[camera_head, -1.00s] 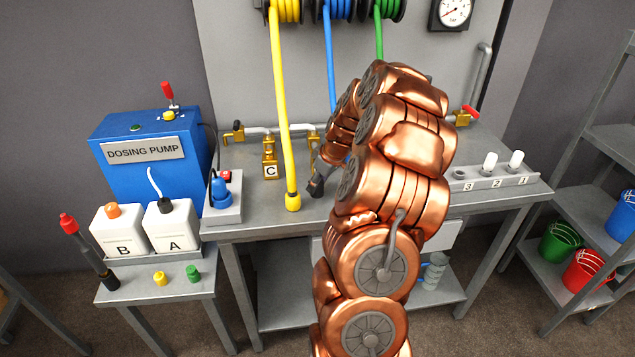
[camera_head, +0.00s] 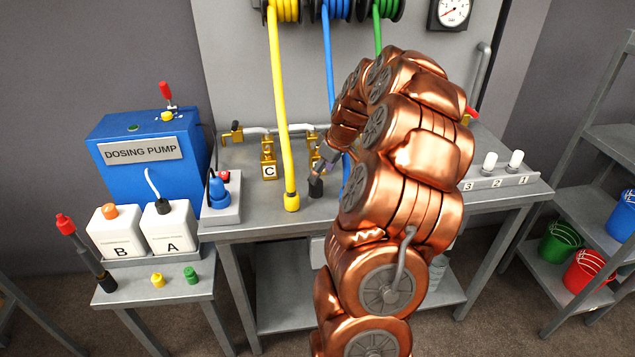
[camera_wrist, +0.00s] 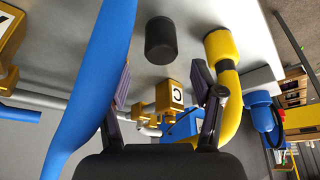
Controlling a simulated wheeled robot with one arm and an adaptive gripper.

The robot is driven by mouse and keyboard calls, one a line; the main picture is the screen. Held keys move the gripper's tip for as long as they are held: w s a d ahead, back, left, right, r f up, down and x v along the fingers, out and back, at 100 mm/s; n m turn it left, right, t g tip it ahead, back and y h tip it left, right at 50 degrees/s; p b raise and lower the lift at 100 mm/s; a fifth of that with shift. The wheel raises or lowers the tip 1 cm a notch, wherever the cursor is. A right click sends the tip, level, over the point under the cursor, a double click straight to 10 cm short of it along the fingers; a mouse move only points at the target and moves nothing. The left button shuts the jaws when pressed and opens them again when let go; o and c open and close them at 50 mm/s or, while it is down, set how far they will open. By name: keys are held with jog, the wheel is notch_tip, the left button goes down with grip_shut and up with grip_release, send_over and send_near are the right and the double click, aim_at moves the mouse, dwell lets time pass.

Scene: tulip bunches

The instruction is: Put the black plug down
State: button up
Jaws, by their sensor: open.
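The black plug (camera_head: 316,187) stands on the grey workbench (camera_head: 258,222), just right of the yellow hose's lower end. It appears as a short black cylinder in the wrist view (camera_wrist: 160,41), beyond my fingertips and apart from them. My gripper (camera_head: 323,160) is just above the plug in the head view, partly hidden by my copper arm. In the wrist view my gripper (camera_wrist: 163,85) has its two fingers spread wide with nothing between them.
The yellow hose (camera_head: 282,110) and the blue hose (camera_wrist: 92,90) hang close beside my fingers. A brass valve marked C (camera_head: 269,171) stands behind the plug. The blue dosing pump (camera_head: 150,170) is at the left.

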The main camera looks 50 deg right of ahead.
jog(key=b+v, duration=0.1)
jog(key=v, duration=0.6)
jog(key=shift+b, duration=0.3)
jog(key=s+a+r+g+y, duration=0.1)
jog(key=s+a+g, duration=0.2)
jog(key=a, duration=2.2)
jog(key=s+a+f+g, duration=0.1)
jog(key=s+a, duration=0.3)
jog(key=s, duration=0.3)
jog(key=s+a+f+m+g+h, duration=0.1)
jog(key=s+a, duration=0.3)
jog(key=s, duration=0.4)
jog(key=s+a+f+g, duration=0.1)
jog(key=s+a+f, duration=0.2)
jog(key=s+a, duration=0.2)
jog(key=s, duration=0.2)
jog(key=shift+s+f+m+h, duration=0.25)
jog(key=shift+s+m+h, duration=0.05)
jog(key=shift+s, duration=0.05)
jog(key=shift+a+r, duration=0.15)
